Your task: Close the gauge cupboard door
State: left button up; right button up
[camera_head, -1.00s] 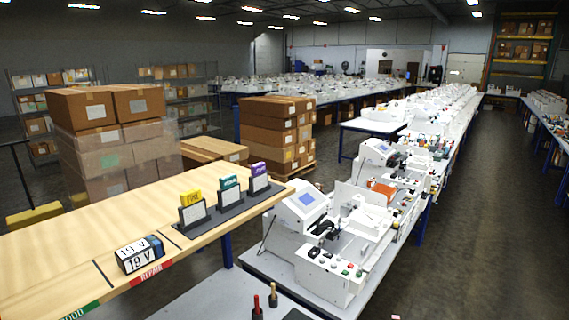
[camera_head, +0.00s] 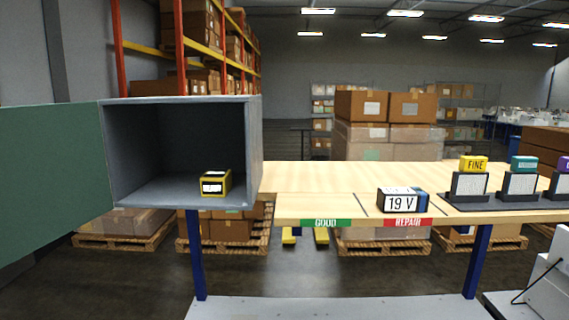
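The gauge cupboard (camera_head: 254,150) is a grey open-fronted box at the left end of the wooden bench. Its green door (camera_head: 48,175) stands wide open, swung out to the left and cut off by the picture's left edge. A small black and yellow block with a white label (camera_head: 215,183) sits inside on the cupboard floor, towards the right. No handle shows on the visible face of the door. Neither of my grippers is in view.
The wooden bench (camera_head: 315,180) runs right from the cupboard, with GOOD and REPAIR labels on its front edge. A 19 V block (camera_head: 401,200) sits above REPAIR. Labelled stands (camera_head: 470,185) stand further right. A grey surface (camera_head: 330,309) lies below in front.

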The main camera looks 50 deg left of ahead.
aim_at(55, 180)
jog(key=k+j+u, duration=0.1)
jog(key=k+j, duration=0.15)
jog(key=k+j+u, duration=0.1)
jog(key=k+j, duration=0.45)
jog(key=k+j+u, duration=0.15)
jog(key=j, duration=0.3)
jog(key=k+j+u, duration=0.1)
jog(key=k+j, duration=0.2)
jog(key=k+j+u, duration=0.1)
jog(key=j, duration=0.3)
jog(key=k+j, duration=0.3)
jog(key=k+j+u, duration=0.15)
jog(key=j, duration=0.35)
jog(key=j+u, duration=0.35)
